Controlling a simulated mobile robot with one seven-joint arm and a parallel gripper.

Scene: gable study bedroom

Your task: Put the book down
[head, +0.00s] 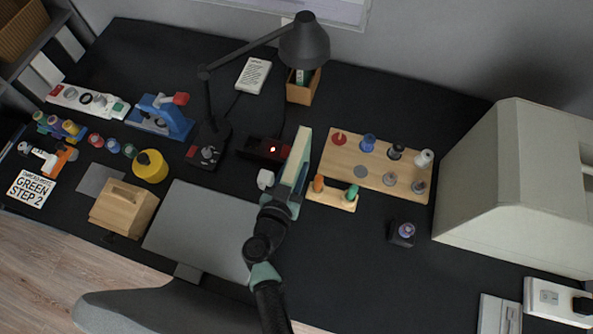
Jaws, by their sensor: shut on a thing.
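A book (299,155) with a green cover and cream page edges shows in the head view near the middle of the black desk (342,263). My gripper (292,190) is shut on the near end of the book. The book stands on edge, long side pointing away from me. I cannot tell whether its lower edge touches the desk. It partly hides the right end of a dark box with a red light (262,148).
A wooden peg board (345,150) and a small peg block (333,200) lie close to the right. A lamp (305,42) overhangs behind.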

